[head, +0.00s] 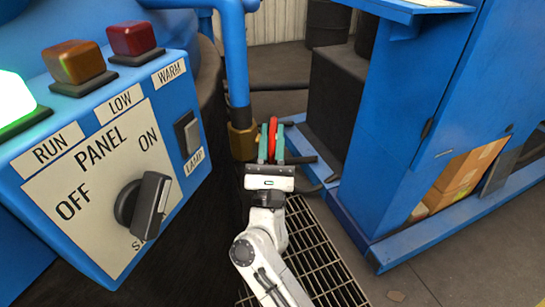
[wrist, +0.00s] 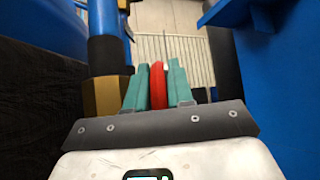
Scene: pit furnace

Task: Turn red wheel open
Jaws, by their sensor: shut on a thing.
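The red wheel (head: 272,138) shows edge-on in the head view, beside a brass fitting (head: 242,141) on a blue vertical pipe. My gripper (head: 271,146) reaches it from below in the picture, with its teal fingers on either side of the rim. In the wrist view the red wheel (wrist: 158,86) stands between the two teal fingers of my gripper (wrist: 157,88), which are shut on it. The brass fitting (wrist: 105,95) is just left of the fingers there. Most of the wheel's face and its hub are hidden.
A blue control panel (head: 100,160) with a black knob (head: 143,203) and lamps fills the left; the green lamp (head: 15,100) is lit. A blue cabinet (head: 415,110) with cardboard boxes (head: 462,175) stands right. Floor grating (head: 325,250) lies below.

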